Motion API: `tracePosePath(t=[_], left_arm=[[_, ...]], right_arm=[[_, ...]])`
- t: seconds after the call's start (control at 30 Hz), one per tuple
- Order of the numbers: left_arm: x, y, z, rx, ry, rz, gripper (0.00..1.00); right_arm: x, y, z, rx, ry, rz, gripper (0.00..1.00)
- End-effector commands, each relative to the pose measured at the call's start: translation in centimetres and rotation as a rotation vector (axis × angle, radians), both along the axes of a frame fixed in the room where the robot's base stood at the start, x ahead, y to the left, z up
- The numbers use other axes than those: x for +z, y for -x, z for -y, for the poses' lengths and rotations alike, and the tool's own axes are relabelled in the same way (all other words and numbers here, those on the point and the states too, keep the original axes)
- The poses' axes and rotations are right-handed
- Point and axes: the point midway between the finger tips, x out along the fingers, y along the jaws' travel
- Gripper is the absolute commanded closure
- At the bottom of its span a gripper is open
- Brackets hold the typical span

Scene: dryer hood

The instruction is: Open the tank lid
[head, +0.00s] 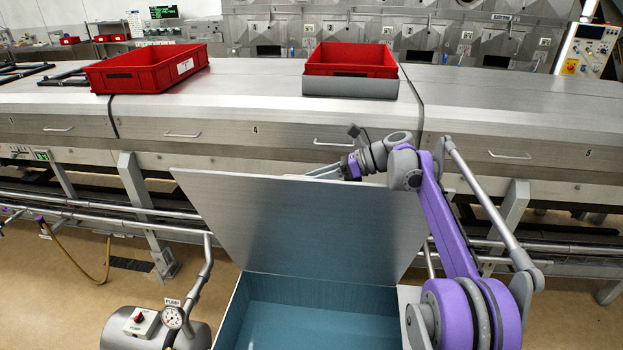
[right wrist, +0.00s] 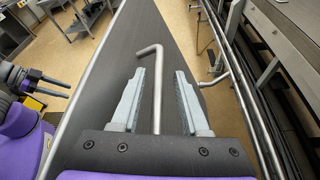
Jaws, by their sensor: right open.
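The tank (head: 236,308) is at the bottom centre of the head view, its blue inside exposed. Its grey metal lid (head: 300,225) stands raised along the far edge, steeply tilted. My right arm reaches around the lid's right side. My right gripper (head: 326,172) is at the lid's top edge, partly hidden behind it. In the right wrist view my right gripper (right wrist: 160,80) is open. A bent metal rod handle (right wrist: 151,50) lies between its fingers, with a gap on each side, above the lid's dark outer face (right wrist: 110,70).
A long metal machine bench (head: 260,105) runs behind the lid, carrying two red crates (head: 140,78) (head: 350,62). A pump with a gauge (head: 173,317) stands left of the tank. Pipes (head: 100,215) run low along the bench. Bare floor (head: 60,290) shows at left.

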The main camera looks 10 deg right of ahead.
Motion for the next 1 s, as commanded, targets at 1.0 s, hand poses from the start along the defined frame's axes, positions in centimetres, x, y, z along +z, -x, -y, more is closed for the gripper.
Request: tracePosePath(t=[1.0], left_arm=[[0.2,-0.1,0.0,0.0,0.0,0.002,0.5]], right_arm=[[4.0,2.2,9.8,0.0,0.0,0.0,0.55]])
